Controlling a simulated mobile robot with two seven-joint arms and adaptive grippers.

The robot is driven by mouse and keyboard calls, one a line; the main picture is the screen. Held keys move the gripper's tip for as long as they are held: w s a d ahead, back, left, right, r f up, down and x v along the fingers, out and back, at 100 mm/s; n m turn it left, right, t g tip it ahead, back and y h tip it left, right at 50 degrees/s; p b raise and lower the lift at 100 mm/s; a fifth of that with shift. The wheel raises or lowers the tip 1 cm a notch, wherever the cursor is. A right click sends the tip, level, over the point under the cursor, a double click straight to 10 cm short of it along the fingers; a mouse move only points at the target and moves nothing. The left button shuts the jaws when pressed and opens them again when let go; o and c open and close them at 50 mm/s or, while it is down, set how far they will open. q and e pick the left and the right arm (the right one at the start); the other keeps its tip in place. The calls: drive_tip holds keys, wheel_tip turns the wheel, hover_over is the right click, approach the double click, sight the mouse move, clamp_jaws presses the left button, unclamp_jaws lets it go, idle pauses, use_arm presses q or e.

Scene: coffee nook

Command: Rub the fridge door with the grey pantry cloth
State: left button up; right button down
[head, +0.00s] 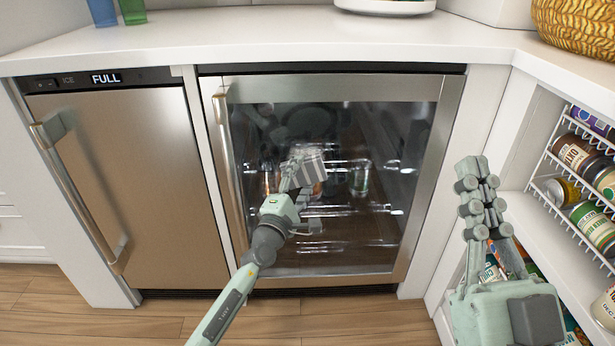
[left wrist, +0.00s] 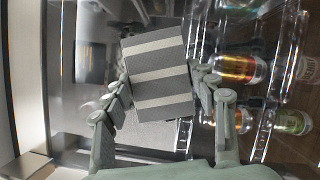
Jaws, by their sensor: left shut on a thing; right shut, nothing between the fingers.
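The grey cloth (left wrist: 160,75) has light stripes and sits between the fingers of my left gripper (left wrist: 160,92), which is shut on it. In the head view the cloth (head: 313,165) shows small at the tip of my left gripper (head: 298,172), in front of the glass of the fridge door (head: 335,235). The door is closed, with a steel frame and a vertical handle (head: 230,170) on its left. I cannot tell whether the cloth touches the glass. My right gripper (head: 478,180) is shut and empty, raised at the right in front of the pantry shelves.
An ice maker (head: 130,180) with a bar handle stands left of the fridge. A white counter (head: 270,40) runs above both. Pantry shelves with a wire rack of cans (head: 575,153) are at the right. Bottles and cans show behind the glass. Wooden floor (head: 330,320) lies in front.

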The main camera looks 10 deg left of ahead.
sight(310, 166)
use_arm(q)
drive_tip(key=a+r+p, duration=0.1)
drive_tip(key=s+a+r+p, duration=0.1)
drive_tip(key=a, duration=0.1)
drive_tip(key=shift+s+a+r+p, duration=0.15)
drive_tip(key=shift+a+r+p, duration=0.15)
drive_tip(key=shift+r+p, duration=0.1)
drive_tip(key=shift+w+d+p, duration=0.2)
drive_tip(key=shift+w+d, duration=0.1)
drive_tip(key=shift+d, duration=0.6)
drive_tip(key=shift+w+d+p, duration=0.25)
drive_tip(key=shift+w+d, duration=0.1)
drive_tip(key=shift+d, duration=0.5)
drive_tip(key=shift+w+d+p, duration=0.2)
drive_tip(key=shift+w+d, duration=0.1)
drive_tip(key=shift+d, duration=0.6)
drive_tip(key=shift+w+d+p, duration=0.15)
drive_tip(key=shift+w+d, duration=0.15)
drive_tip(key=shift+d, duration=0.75)
drive_tip(key=shift+w+d+p, duration=0.2)
drive_tip(key=shift+w+d, duration=0.1)
drive_tip(key=shift+d, duration=0.75)
drive_tip(key=shift+w+d+p, duration=0.15)
drive_tip(key=shift+w+d, duration=0.15)
drive_tip(key=shift+d, duration=0.75)
drive_tip(key=shift+a, duration=0.1)
